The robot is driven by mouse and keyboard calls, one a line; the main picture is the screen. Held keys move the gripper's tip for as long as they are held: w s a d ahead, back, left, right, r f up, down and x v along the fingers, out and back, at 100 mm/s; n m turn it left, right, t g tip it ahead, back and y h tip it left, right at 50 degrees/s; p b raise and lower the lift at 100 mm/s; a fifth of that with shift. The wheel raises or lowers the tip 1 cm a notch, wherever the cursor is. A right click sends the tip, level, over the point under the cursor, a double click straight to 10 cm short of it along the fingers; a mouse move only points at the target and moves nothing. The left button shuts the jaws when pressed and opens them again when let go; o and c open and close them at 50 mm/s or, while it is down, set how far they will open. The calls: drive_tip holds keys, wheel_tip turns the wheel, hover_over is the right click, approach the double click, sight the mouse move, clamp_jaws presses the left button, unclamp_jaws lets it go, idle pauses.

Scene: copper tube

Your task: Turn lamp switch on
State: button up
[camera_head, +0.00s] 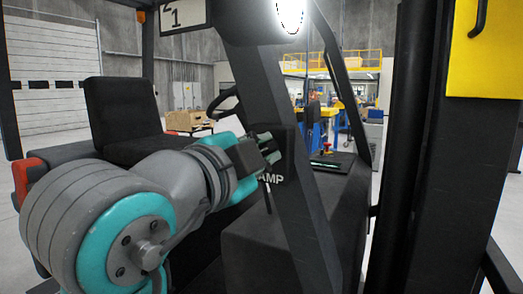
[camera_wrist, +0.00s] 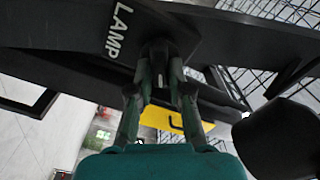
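The black lamp box, lettered "LAMP" (camera_head: 271,178), sits on the dark slanted post of the vehicle frame. The lettering also shows in the wrist view (camera_wrist: 121,31). My gripper (camera_head: 272,148) is right at this box, its fingers pointing at its face. In the wrist view, my gripper (camera_wrist: 160,75) has its two fingers on either side of a small dark part, apparently the switch (camera_wrist: 157,50). The fingertips partly hide it, and I cannot tell whether they touch it. The lamp (camera_head: 292,14) at the top glows bright white.
A black seat (camera_head: 123,108) stands behind my arm at left. The slanted post (camera_head: 300,200) and a thick dark upright (camera_head: 412,150) stand close at right. A yellow panel (camera_head: 487,50) is at upper right. A dark console (camera_head: 330,165) lies behind the post.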

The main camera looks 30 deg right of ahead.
drive_tip(key=shift+o, duration=1.4)
drive_tip(key=shift+a, duration=0.1)
drive_tip(key=v, duration=1.2)
drive_tip(key=shift+w+f, duration=0.1)
